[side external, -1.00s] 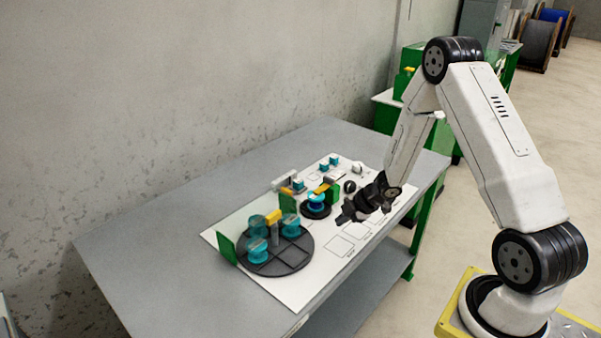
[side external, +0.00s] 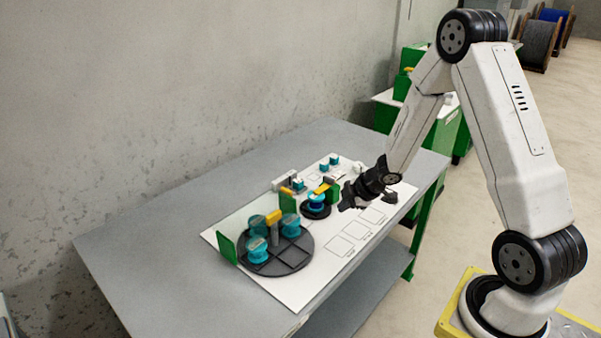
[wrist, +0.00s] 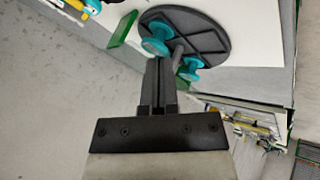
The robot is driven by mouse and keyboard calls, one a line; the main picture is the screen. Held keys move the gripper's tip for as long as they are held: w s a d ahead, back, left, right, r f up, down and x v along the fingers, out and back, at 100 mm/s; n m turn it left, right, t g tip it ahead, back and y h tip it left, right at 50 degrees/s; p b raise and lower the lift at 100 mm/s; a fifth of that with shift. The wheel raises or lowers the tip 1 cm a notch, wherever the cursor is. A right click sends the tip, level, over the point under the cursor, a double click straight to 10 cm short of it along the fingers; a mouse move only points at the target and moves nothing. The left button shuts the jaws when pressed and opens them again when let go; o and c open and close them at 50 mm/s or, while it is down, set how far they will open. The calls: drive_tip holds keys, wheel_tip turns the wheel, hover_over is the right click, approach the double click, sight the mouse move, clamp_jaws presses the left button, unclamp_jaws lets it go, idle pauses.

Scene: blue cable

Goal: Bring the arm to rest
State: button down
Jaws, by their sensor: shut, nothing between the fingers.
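My gripper (side external: 347,204) is shut and empty. It hangs in the air above the right side of the white board (side external: 316,284), clear of the parts there. In the wrist view my gripper (wrist: 160,64) shows its fingers together, pointing toward the dark round turntable. The turntable (side external: 290,262) carries several teal spools (side external: 258,249) and a post with a yellow top (side external: 273,217). Two teal spools (wrist: 190,68) show on it in the wrist view. Another teal spool (side external: 316,200) sits on a small dark round stand.
The grey table (side external: 180,245) has free room left of the board. Green plates (side external: 227,248) stand upright by the turntable, and small teal parts (side external: 328,163) lie at the board's back. A wall runs behind the table. A green workstation (side external: 440,125) stands behind my arm.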

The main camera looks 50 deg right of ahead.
drive_tip(key=s+a+r+m+g, duration=0.2)
drive_tip(key=s+a+r+m, duration=0.3)
drive_tip(key=s+a, duration=0.1)
drive_tip(key=s+a+r+m+g+h, duration=0.1)
drive_tip(key=s+a+r+m, duration=0.3)
drive_tip(key=a, duration=0.5)
drive_tip(key=s+m+g, duration=0.1)
drive_tip(key=s+m, duration=0.1)
drive_tip(key=shift+s+a+r, duration=0.25)
drive_tip(key=shift+s+r, duration=0.1)
drive_tip(key=shift+s, duration=0.05)
drive_tip(key=shift+w+d+m, duration=0.1)
drive_tip(key=shift+w+m, duration=0.05)
drive_tip(key=shift+m, duration=0.15)
